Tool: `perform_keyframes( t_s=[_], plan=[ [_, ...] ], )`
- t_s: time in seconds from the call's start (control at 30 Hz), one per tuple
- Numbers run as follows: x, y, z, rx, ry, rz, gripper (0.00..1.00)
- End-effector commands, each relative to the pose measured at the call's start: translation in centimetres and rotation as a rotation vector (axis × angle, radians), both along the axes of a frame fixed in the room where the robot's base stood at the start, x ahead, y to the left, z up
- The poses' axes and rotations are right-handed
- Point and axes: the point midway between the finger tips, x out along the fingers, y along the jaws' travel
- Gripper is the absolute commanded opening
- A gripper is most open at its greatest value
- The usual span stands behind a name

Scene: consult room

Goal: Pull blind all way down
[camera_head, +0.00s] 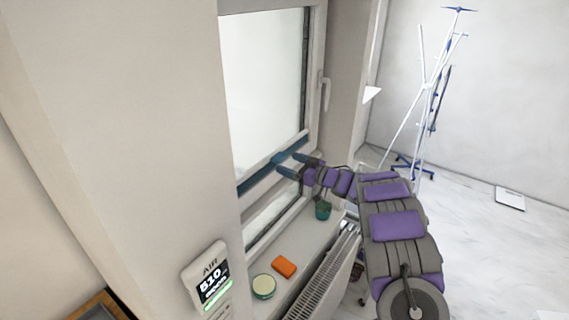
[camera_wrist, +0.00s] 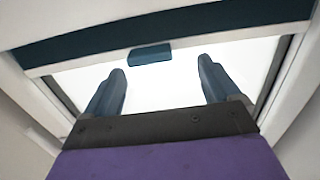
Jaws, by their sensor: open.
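The blind (camera_head: 262,85) is a pale sheet covering most of the window. Its blue bottom bar (camera_head: 257,178) hangs low, with a strip of bare window (camera_head: 272,219) below it. The bar runs across the top of the wrist view (camera_wrist: 215,25), and a small blue tab (camera_wrist: 150,54) sticks out from its lower edge. My gripper (camera_wrist: 163,78) is open, its two dark blue fingers spread with the tab between and slightly beyond them. In the head view my gripper (camera_head: 287,163) is close to the bar; whether it touches the tab cannot be told.
The sill below holds a green pot (camera_head: 322,210), an orange block (camera_head: 284,266) and a round pale-green tin (camera_head: 263,287). A radiator (camera_head: 325,278) stands below the sill. A window handle (camera_head: 325,92) juts from the frame. An air monitor (camera_head: 207,277) is on the near wall.

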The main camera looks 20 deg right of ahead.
Motion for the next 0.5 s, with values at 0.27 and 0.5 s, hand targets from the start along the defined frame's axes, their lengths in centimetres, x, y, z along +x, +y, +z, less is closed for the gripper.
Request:
perform_keyframes(
  t_s=[0.27,0.5],
  plan=[
    [-1.4,-1.7,-0.1,0.004,0.001,-0.009,0.89],
    [-2.7,-1.7,0.0,-0.001,0.001,-0.007,0.89]
  ],
)
